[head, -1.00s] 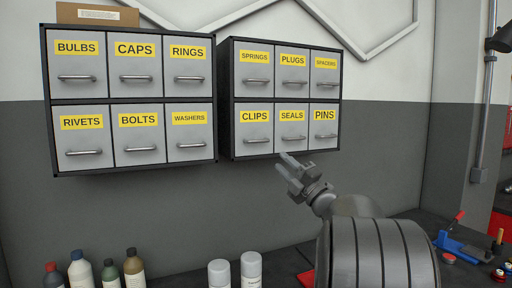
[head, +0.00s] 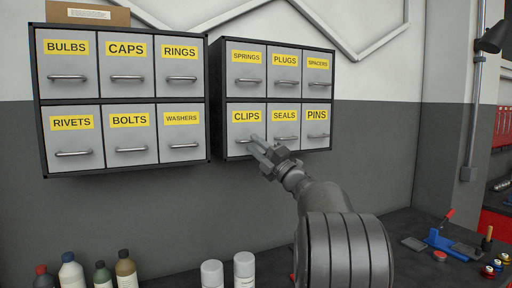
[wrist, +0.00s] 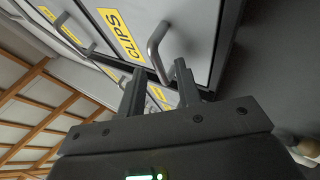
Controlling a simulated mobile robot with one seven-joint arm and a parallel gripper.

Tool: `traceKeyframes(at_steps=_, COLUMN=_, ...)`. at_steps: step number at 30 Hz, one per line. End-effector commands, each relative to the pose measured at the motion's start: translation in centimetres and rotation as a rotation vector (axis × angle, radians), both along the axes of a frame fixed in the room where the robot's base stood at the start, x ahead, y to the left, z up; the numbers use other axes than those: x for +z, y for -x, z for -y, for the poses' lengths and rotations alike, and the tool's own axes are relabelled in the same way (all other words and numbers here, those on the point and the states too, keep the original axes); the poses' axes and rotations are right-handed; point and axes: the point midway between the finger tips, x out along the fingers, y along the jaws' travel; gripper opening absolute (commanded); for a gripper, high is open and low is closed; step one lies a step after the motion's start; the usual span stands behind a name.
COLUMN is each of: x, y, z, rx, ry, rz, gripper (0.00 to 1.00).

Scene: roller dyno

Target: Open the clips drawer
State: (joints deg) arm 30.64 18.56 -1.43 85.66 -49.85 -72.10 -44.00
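The clips drawer (head: 234,135) is the lower left drawer of the right-hand cabinet, with a yellow CLIPS label and a grey bar handle. It looks shut, its front in line with its neighbours. My gripper (head: 257,142) is at the handle's right part in the head view and hides some of it. In the wrist view the CLIPS label (wrist: 121,34) and the handle (wrist: 155,48) show. My gripper's two fingers (wrist: 160,80) stand apart there, with the near end of the handle between their tips. I cannot tell whether they touch it.
The seals drawer (head: 286,137) and pins drawer (head: 317,133) are to the right. A second cabinet (head: 209,140) hangs at the left. Bottles (head: 126,270) and white cans (head: 244,268) stand below. The wall under the cabinets is clear.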

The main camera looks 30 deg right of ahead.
Motion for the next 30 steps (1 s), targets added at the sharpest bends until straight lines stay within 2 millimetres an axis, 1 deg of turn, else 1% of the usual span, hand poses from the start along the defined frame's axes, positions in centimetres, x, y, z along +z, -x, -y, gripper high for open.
traceKeyframes(at_steps=9, x=0.13, y=-0.21, z=-0.11, rx=0.001, ry=-0.001, rz=0.0, gripper=0.3)
traceKeyframes(at_steps=18, x=0.12, y=-0.19, z=-0.1, rx=0.001, ry=-0.001, rz=0.0, gripper=0.06)
traceKeyframes(at_steps=21, x=0.11, y=-0.19, z=-0.1, rx=0.001, ry=-0.001, rz=0.0, gripper=0.0)
traceKeyframes(at_steps=30, x=0.1, y=-0.2, z=-0.1, rx=0.0, ry=0.0, rz=-0.001, gripper=0.0)
